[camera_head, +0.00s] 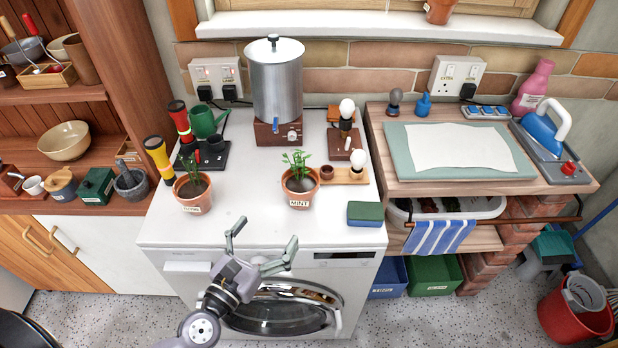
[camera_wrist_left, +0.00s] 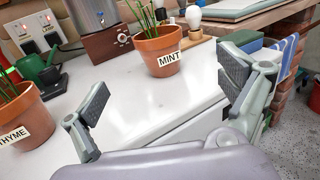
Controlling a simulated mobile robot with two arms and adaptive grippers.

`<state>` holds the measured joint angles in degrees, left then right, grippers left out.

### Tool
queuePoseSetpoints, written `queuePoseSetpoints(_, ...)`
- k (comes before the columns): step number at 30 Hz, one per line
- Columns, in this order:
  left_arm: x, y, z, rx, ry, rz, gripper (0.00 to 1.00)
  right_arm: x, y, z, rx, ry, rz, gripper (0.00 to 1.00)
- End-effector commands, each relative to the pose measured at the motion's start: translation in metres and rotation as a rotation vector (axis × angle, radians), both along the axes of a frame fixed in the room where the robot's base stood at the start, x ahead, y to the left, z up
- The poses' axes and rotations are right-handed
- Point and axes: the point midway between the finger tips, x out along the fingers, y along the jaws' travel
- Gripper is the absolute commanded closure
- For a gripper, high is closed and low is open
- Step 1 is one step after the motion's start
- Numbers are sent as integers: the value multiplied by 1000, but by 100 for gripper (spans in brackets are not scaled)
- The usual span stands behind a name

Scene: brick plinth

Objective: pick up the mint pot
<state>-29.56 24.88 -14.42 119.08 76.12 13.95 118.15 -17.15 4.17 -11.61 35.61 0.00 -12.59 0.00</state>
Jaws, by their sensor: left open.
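The mint pot (camera_head: 299,189) is a small terracotta pot with a MINT label and green sprigs. It stands upright on the white top of the washing machine (camera_head: 245,228). In the left wrist view the mint pot (camera_wrist_left: 157,52) stands beyond the fingers, upper middle. My left gripper (camera_head: 264,240) is open and empty, in front of the machine's front edge, apart from the pot and nearer to me. Its two fingers also show in the left wrist view (camera_wrist_left: 160,95). My right gripper is not in view.
A thyme pot (camera_head: 193,195) stands left of the mint pot. A wooden bulb holder (camera_head: 345,175) is close on its right, with a green-and-blue sponge (camera_head: 365,213) front right. A metal urn (camera_head: 275,85) stands behind. The white top between the pots is clear.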

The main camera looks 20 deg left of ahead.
Motion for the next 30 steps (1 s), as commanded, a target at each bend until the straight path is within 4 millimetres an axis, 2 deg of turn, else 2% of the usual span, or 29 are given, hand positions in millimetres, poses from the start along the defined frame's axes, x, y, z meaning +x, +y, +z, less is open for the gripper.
queuePoseSetpoints(6,40,-8,7,-4,-4,2,6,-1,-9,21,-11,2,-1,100)
queuePoseSetpoints(15,100,-20,4,0,-2,0,6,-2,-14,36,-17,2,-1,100)
queuePoseSetpoints(23,120,-23,1,2,0,-1,6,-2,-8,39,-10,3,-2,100)
queuePoseSetpoints(30,154,-22,2,2,-4,0,6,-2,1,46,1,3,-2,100)
